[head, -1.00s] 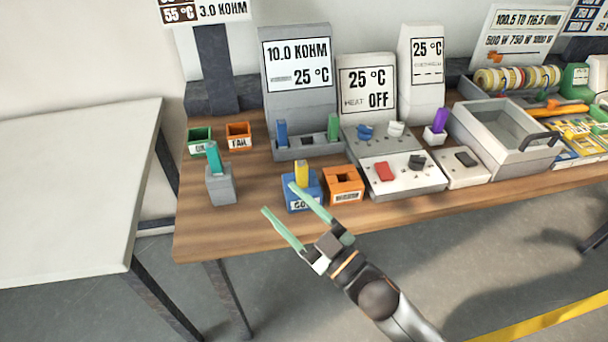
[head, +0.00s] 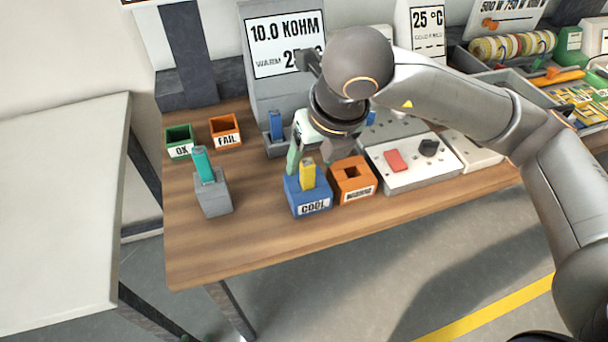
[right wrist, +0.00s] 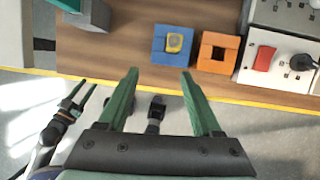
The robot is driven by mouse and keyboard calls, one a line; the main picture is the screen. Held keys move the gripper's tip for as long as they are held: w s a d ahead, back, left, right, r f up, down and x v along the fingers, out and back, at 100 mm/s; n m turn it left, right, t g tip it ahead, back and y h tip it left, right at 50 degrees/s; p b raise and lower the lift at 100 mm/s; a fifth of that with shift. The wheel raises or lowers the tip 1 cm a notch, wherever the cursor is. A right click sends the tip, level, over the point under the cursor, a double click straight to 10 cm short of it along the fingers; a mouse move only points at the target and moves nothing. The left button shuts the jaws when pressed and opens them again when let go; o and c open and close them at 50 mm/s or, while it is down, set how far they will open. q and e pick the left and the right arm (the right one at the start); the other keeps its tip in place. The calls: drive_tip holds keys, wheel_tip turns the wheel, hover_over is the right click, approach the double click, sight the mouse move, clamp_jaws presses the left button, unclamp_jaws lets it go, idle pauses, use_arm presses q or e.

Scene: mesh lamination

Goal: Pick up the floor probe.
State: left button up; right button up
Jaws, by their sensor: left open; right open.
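No label marks one probe as the floor probe. A yellow probe (head: 308,174) stands upright in the blue COOL block (head: 306,201); in the right wrist view the yellow probe (right wrist: 175,42) lies beyond my fingertips. A teal probe (head: 203,164) stands in a grey block (head: 213,197). A blue probe (head: 276,127) stands at the 10.0 KOHM meter (head: 284,45). My right gripper (head: 306,156) is open and empty, just behind and above the yellow probe; its far finger is partly hidden. My left gripper (right wrist: 84,84) is open and empty, off the table's front edge.
An orange block (head: 353,183) adjoins the blue block on the right. A white panel (head: 400,178) with a red switch is further right. Green OK (head: 179,139) and orange FAIL (head: 225,130) bins stand at back left. The table's front left (head: 245,235) is clear.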

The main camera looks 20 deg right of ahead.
sight(307, 173)
drive_tip(key=shift+m+t+h, duration=0.3)
drive_tip(key=shift+h, duration=0.2)
drive_tip(key=w+f, duration=0.1)
drive_tip(key=w+d+f, duration=0.1)
drive_tip(key=f, duration=0.1)
drive_tip(key=w+f, duration=0.1)
drive_tip(key=f, duration=0.1)
drive_tip(key=shift+w+d, duration=0.3)
drive_tip(key=shift+a+p+x, duration=0.2)
drive_tip(key=shift+p+x, duration=0.6)
drive_tip(key=shift+x, duration=2.2)
drive_tip(key=shift+w+r, duration=0.1)
drive_tip(key=shift+c, duration=0.3)
clamp_jaws()
